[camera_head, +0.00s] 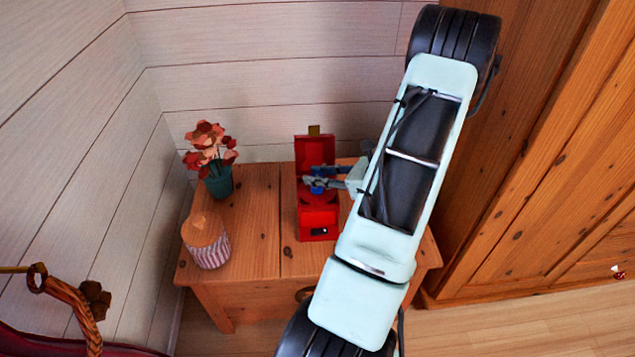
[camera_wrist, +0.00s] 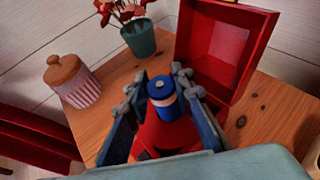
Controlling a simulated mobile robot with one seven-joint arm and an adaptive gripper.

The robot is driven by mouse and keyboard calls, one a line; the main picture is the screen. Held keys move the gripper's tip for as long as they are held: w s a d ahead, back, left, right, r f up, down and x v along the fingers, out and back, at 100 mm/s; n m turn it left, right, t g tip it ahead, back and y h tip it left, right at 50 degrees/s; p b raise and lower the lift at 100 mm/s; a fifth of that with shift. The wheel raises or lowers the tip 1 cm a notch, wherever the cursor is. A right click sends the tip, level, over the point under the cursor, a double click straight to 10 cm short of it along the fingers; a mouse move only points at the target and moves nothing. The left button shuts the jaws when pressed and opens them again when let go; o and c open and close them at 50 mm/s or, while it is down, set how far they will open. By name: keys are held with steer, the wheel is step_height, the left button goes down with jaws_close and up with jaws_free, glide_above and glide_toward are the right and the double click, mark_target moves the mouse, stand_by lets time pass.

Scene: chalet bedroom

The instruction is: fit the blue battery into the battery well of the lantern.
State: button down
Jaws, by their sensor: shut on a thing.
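The red lantern (camera_head: 318,222) stands on the wooden cabinet with its lid (camera_head: 315,150) open at the back. The lantern also shows in the wrist view (camera_wrist: 150,136), with the open lid (camera_wrist: 215,50) at the upper right. My gripper (camera_head: 318,183) is over the lantern's open part, reaching in from the right. In the wrist view my gripper (camera_wrist: 161,88) is shut on the blue battery (camera_wrist: 165,108), which has a pale band and a metal top. The battery's lower end and the battery well are hidden, so I cannot tell whether they touch.
The wooden cabinet (camera_head: 258,225) carries a teal pot of red flowers (camera_head: 218,181) and a striped jar with a wooden lid (camera_head: 207,245) to the lantern's left. Plank walls stand behind. A wooden wardrobe (camera_head: 540,180) is at the right.

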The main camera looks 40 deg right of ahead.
steer(key=shift+f, duration=0.85)
steer(key=shift+f, duration=0.1)
steer(key=c, duration=1.7)
jaws_free()
steer(key=shift+r, duration=0.2)
steer(key=p+v, duration=0.2)
steer(key=v, duration=1)
steer(key=shift+p, duration=0.3)
